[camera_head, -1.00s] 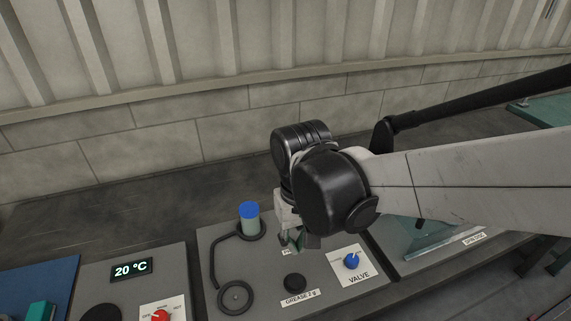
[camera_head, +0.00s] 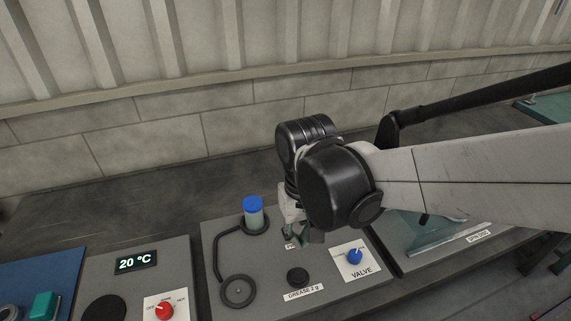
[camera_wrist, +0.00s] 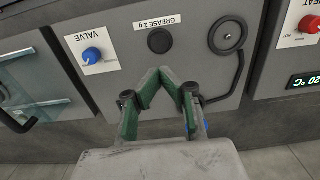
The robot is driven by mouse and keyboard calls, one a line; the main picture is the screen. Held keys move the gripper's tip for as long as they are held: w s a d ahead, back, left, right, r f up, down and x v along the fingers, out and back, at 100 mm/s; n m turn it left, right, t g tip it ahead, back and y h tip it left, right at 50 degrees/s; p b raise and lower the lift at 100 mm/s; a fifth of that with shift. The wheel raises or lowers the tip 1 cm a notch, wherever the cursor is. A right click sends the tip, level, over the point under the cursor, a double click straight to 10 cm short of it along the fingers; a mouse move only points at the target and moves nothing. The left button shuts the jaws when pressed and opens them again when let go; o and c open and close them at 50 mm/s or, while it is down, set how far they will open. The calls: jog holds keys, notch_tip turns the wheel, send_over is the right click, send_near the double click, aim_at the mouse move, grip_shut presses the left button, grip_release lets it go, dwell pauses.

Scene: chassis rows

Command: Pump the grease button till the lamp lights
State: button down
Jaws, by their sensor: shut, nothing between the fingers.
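The black round grease button (camera_head: 297,277) is on the grey panel, by a label reading "GREASE 2 g" (camera_head: 304,293). In the wrist view the button (camera_wrist: 160,40) lies just beyond my fingertips, with a visible gap in the picture. My gripper (camera_head: 303,237) is over the panel, behind the button in the head view. Its green fingers (camera_wrist: 170,73) come together at the tips and hold nothing. No lit lamp shows; my gripper partly covers a small label (camera_head: 290,246), and what is beside it is hidden.
A blue-capped container (camera_head: 253,216) with a black hose leading to a black ring (camera_head: 238,291) is left of my gripper. A blue valve knob (camera_head: 354,257) is right of the button. A 20 °C display (camera_head: 137,262) and red knob (camera_head: 165,311) are on the left panel.

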aim_at(298, 274)
jog(key=shift+r+p, duration=0.9)
jog(key=shift+p, duration=0.2)
notch_tip(298, 274, down, 14)
jog(key=shift+f+b, duration=0.1)
jog(key=shift+b, duration=1.05)
